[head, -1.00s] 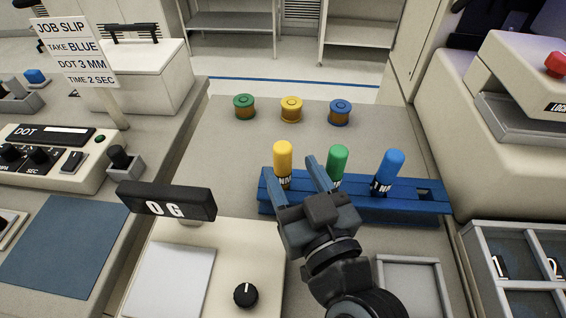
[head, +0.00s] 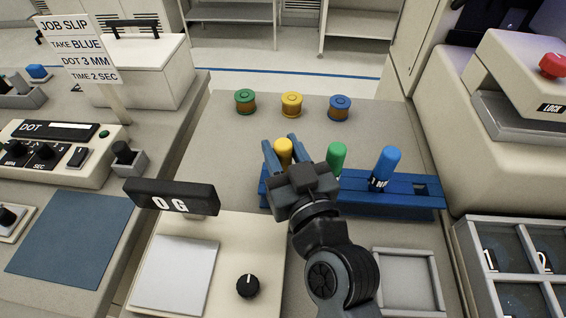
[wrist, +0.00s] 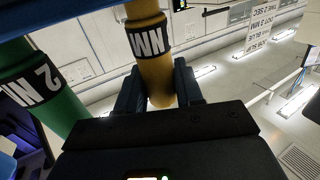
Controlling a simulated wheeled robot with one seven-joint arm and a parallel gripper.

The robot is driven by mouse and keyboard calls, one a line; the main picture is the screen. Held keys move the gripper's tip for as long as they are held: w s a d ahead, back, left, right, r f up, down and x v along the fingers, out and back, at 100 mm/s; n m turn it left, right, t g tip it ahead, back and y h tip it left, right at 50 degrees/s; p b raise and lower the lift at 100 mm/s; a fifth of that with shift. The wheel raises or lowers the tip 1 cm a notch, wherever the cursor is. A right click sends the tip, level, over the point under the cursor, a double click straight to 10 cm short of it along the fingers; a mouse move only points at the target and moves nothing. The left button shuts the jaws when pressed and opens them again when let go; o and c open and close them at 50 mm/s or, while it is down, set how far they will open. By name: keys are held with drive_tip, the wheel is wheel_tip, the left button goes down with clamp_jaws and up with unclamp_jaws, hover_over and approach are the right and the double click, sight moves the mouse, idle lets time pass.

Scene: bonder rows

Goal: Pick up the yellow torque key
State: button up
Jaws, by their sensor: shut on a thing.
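The yellow torque key (head: 283,149) stands upright at the left end of the blue rack (head: 408,203). My gripper (head: 281,146) is around the key's upper part, one finger on each side, shut on it. In the wrist view the yellow key (wrist: 156,70) sits between the two fingers (wrist: 158,88), with a black label band on it. My gripper hides the key's lower part in the head view, so I cannot tell whether it is fully seated. The green key (head: 337,158) and the blue key (head: 387,166) stand in the rack to the right.
Green (head: 245,101), yellow (head: 292,104) and blue (head: 340,107) spools stand behind the rack. A display (head: 170,197) reading "0 G" is at front left. A grey tray (head: 405,253) lies in front of the rack. A job slip (head: 77,49) says take blue.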

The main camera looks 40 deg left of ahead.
clamp_jaws()
wheel_tip(320, 180, up, 10)
drive_tip(key=shift+p, duration=0.45)
drive_tip(key=shift+o, duration=0.9)
unclamp_jaws()
clamp_jaws()
